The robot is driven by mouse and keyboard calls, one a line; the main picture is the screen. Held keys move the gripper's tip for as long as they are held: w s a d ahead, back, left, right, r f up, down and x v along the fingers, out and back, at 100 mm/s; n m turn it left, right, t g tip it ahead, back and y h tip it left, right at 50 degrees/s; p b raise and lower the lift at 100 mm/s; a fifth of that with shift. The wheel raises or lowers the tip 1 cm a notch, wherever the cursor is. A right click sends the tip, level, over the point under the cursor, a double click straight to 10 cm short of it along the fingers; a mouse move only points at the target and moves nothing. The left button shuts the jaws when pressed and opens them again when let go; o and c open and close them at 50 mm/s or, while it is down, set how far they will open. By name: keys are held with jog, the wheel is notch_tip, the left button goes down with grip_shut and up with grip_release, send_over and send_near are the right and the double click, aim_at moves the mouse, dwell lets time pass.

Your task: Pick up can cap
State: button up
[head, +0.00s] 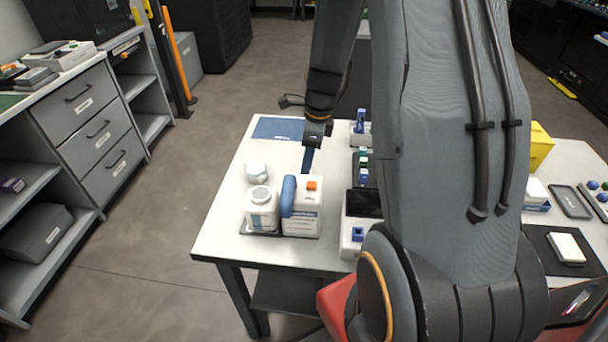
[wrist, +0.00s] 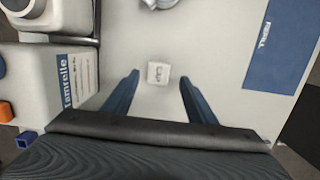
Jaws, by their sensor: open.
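My gripper (wrist: 158,78) is open, its two blue fingers spread on either side of a small white square piece with dark marks (wrist: 158,73), which looks like the can cap. The piece lies on the white tabletop, and neither finger touches it. I cannot make out the small square piece in that view.
A white rounded item (head: 256,171) stands behind the bottle. A blue mat (head: 279,128) lies at the back. The tabletop around the small piece is clear.

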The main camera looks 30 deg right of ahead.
jog(key=shift+a+f, duration=0.15)
jog(key=shift+f, duration=0.7)
jog(key=shift+a+f, duration=0.15)
jog(key=shift+f, duration=0.7)
jog(key=c, duration=1.2)
notch_tip(320, 180, up, 10)
jog(key=shift+r+b, duration=0.1)
jog(key=shift+b, duration=0.25)
